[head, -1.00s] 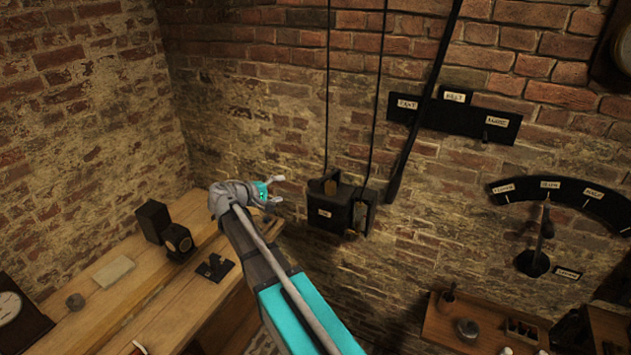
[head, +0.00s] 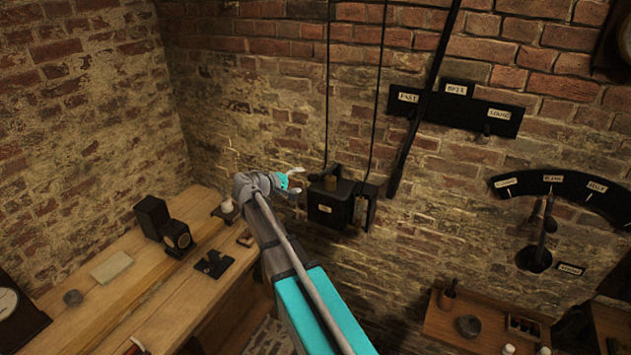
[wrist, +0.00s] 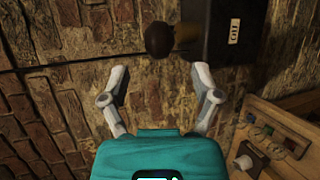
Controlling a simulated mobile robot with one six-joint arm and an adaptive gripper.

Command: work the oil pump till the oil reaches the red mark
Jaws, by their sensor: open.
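A black box (head: 328,208) with a small pale label hangs on the brick wall, with a brownish knob (head: 331,181) on its top. I take it for the oil pump. A narrow sight-glass fitting (head: 361,208) with a brass-coloured tube sits at its right; I cannot make out the oil level or a red mark. My gripper (head: 298,181) is open and empty, just left of the knob and apart from it in the picture. In the wrist view, a dark round knob (wrist: 158,41) lies beyond my open fingers (wrist: 160,74), beside the labelled black box (wrist: 222,32).
Two thin rods rise above the pump. A long black lever (head: 422,110) stands right of it. A small shelf (head: 450,325) holds items at lower right.

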